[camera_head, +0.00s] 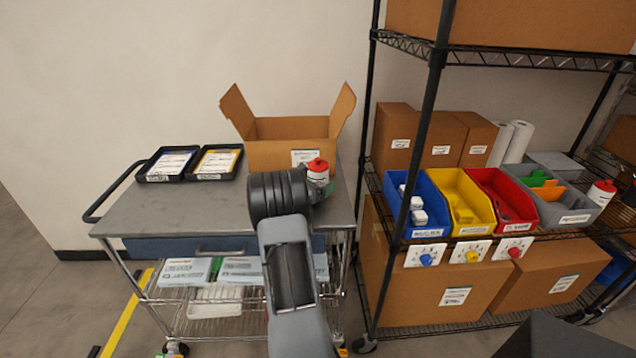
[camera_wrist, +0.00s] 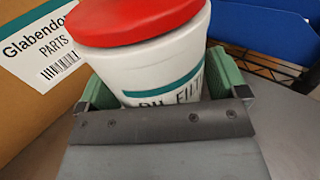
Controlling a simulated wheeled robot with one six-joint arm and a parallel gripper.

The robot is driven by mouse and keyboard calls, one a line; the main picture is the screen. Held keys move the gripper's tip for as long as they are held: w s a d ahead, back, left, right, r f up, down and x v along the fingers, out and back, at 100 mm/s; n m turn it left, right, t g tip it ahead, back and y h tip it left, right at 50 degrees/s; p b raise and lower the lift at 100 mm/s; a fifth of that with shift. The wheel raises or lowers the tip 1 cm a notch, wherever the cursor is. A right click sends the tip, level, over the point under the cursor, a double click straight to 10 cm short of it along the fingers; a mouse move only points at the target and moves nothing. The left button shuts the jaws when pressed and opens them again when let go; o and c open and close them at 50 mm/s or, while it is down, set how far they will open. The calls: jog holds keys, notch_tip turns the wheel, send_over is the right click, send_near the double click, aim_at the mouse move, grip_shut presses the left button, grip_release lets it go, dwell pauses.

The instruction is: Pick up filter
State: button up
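The filter (camera_head: 318,172) is a white canister with a red lid, in front of the cardboard box at the cart's right side. In the wrist view the filter (camera_wrist: 155,65) fills the upper middle, with a green band and partly hidden black lettering. My gripper (camera_head: 322,190) is at the filter, and my arm hides part of the cart top in front. In the wrist view the green fingers of my gripper (camera_wrist: 165,88) stand on both sides of the filter's lower part. I cannot tell whether they press on it. The filter's bottom is hidden by the gripper body.
An open cardboard box (camera_head: 285,150) stands just behind the filter. Two black trays (camera_head: 168,164) lie at the back left of the cart (camera_head: 150,212). A wire shelf to the right holds blue (camera_head: 420,205), yellow and red bins, and another red-lidded white canister (camera_head: 603,193).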

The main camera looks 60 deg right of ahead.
jog(key=c, duration=1)
jog(key=shift+c, duration=0.5)
jog(key=shift+r, duration=0.15)
